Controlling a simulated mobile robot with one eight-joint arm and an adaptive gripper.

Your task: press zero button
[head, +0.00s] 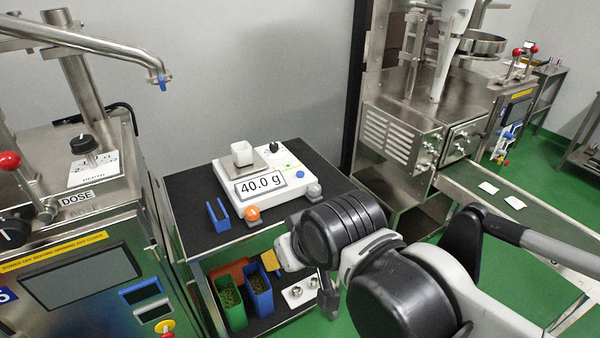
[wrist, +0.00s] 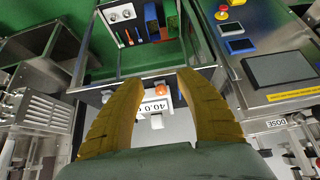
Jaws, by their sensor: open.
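The white scale (head: 285,170) stands on the dark top of a cart, and its display (head: 268,186) reads 40.0 g. A white cup (head: 242,153) sits on its pan. In front of the scale are an orange round button (head: 253,213) and a grey round button (head: 314,190); I cannot read which is zero. The orange button (wrist: 161,89) also shows in the wrist view, between my yellow fingers and beyond them. My gripper (wrist: 160,77) is open and empty, apart from the buttons. In the head view only a yellow finger piece (head: 271,260) shows beside my arm.
A blue holder (head: 218,214) stands left of the orange button. Green and blue bins (head: 258,290) sit on the lower shelf. The DOSE machine (head: 80,270) stands close on the left. A conveyor (head: 480,190) with white packets is at the right.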

